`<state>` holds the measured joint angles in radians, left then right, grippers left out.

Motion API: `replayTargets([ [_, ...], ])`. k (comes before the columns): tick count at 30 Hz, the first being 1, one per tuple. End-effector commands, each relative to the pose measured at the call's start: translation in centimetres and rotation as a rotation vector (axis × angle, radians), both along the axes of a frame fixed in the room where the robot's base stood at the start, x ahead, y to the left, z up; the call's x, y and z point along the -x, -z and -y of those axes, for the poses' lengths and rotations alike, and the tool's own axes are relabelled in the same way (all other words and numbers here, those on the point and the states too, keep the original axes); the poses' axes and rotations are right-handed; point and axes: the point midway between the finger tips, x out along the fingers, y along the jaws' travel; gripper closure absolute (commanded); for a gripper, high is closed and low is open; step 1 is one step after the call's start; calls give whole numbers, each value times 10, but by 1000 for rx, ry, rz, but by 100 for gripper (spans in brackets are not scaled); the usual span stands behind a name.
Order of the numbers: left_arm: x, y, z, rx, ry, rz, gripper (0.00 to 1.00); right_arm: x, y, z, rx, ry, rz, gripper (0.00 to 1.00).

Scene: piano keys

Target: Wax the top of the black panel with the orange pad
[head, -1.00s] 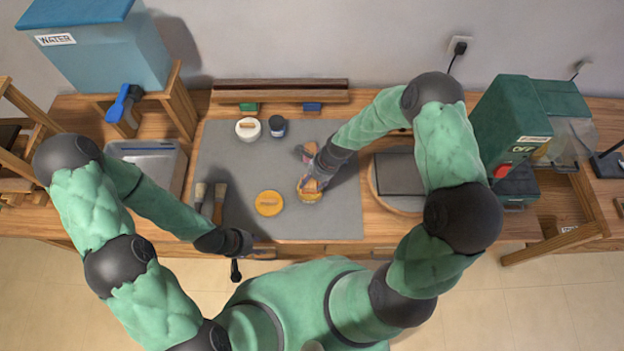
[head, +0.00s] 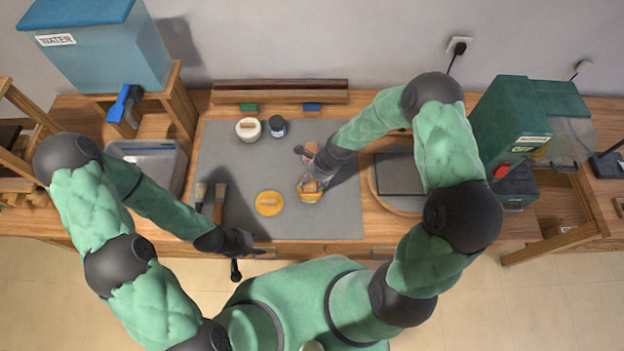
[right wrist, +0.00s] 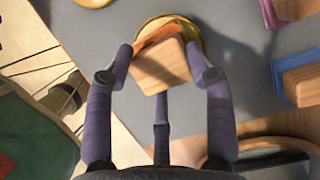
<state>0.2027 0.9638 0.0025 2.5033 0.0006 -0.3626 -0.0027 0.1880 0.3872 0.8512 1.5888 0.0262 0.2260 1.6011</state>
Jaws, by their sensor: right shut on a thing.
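The orange pad (right wrist: 160,66) has a wooden block on its back. My right gripper (right wrist: 160,62) is shut on this block. The pad sits over a round yellow tin (right wrist: 190,25), which shows around its far side in the right wrist view; whether it touches the contents is hidden. In the head view, my right gripper (head: 318,176) is above the tin, right of the mat's middle. The black panel (head: 400,173) lies flat on a round wooden board to the right, apart from the pad. My left gripper (head: 246,246) is at the table's front edge, too small to tell its opening.
A yellow lid (head: 268,203) lies left of the tin on the grey mat (head: 240,160). Two brushes (head: 210,200) lie further left. A green machine (head: 510,130) stands beyond the panel.

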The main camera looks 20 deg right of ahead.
Motion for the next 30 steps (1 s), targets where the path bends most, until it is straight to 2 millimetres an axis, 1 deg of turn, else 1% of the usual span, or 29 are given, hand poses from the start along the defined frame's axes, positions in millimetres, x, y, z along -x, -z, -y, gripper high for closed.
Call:
replayTargets([
  [9,0,-21,0,0,0,0,60,0,-23,0,0,0,-1,72],
  [30,0,-60,0,0,0,0,60,0,-69,0,0,0,0,72],
])
